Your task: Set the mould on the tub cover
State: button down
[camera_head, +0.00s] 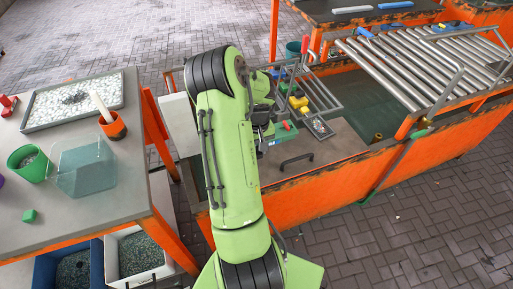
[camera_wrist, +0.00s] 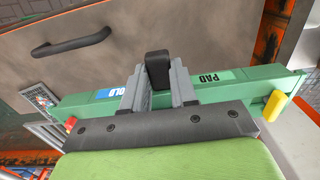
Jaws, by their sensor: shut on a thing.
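My gripper (camera_wrist: 158,78) is shut on the black grip block of a long green mould (camera_wrist: 222,88). The mould has a "PAD" marking, a partly hidden blue label ending in "OLD", a red knob at its left and a yellow knob at its right. In the head view only a small part of the mould (camera_head: 281,138) shows beside my arm. The tub cover (camera_wrist: 120,50), a flat grey-brown panel with a black bar handle (camera_wrist: 72,40), lies beyond the mould; it also shows in the head view (camera_head: 335,145). I cannot tell whether the mould touches the cover.
A roller conveyor (camera_head: 400,65) stands at the right.

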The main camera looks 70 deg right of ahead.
jog(key=shift+s+r, duration=0.1)
jog(key=shift+s, duration=0.05)
notch_tip(320, 180, down, 7)
jog(key=b, duration=0.5)
jog(key=shift+b, duration=0.35)
jog(key=shift+f+b, duration=0.55)
dwell(1.6)
jog(key=shift+c, duration=2.1)
grip_release()
jog(key=shift+a, duration=0.1)
jog(key=shift+r, duration=0.1)
